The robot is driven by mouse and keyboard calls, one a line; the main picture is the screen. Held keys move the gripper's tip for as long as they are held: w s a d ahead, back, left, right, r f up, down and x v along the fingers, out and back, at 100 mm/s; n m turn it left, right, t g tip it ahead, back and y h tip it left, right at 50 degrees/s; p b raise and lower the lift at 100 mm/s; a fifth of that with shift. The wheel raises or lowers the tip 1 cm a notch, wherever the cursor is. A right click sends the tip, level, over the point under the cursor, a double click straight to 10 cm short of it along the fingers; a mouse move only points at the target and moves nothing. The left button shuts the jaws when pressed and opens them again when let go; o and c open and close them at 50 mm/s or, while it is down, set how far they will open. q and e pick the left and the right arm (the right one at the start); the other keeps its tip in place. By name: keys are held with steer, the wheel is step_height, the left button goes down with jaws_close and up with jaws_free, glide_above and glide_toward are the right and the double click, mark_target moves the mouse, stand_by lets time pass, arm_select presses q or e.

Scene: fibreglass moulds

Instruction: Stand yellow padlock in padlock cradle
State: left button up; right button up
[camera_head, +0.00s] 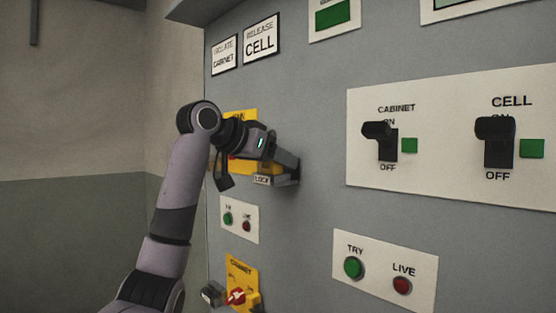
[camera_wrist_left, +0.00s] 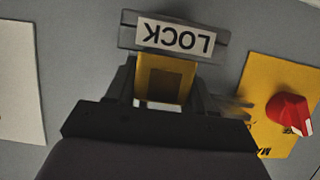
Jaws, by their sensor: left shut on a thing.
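The yellow padlock (camera_wrist_left: 165,80) shows in the left wrist view between the two dark fingers of my left gripper (camera_wrist_left: 163,88), which is shut on it. The padlock cradle (camera_wrist_left: 128,33) is a grey holder with a white LOCK label, upside down in that view, right beside the padlock. In the head view my left gripper (camera_head: 274,152) is at the cradle (camera_head: 291,176) on the grey panel. The padlock is hidden there behind the gripper and cradle. I cannot tell whether the padlock rests in the cradle. My right gripper is not in view.
A yellow plate with a red rotary switch (camera_wrist_left: 288,112) is close beside the gripper. Below the cradle are a TRY/LIVE button plate (camera_head: 238,232) and another red switch (camera_head: 236,297). CABINET (camera_head: 381,131) and CELL (camera_head: 495,130) levers stick out at right.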

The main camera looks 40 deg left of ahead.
arm_select(q)
steer(key=shift+f, duration=0.15)
steer(key=o, duration=1.1)
steer(key=b+v, duration=0.2)
steer(key=v, duration=1)
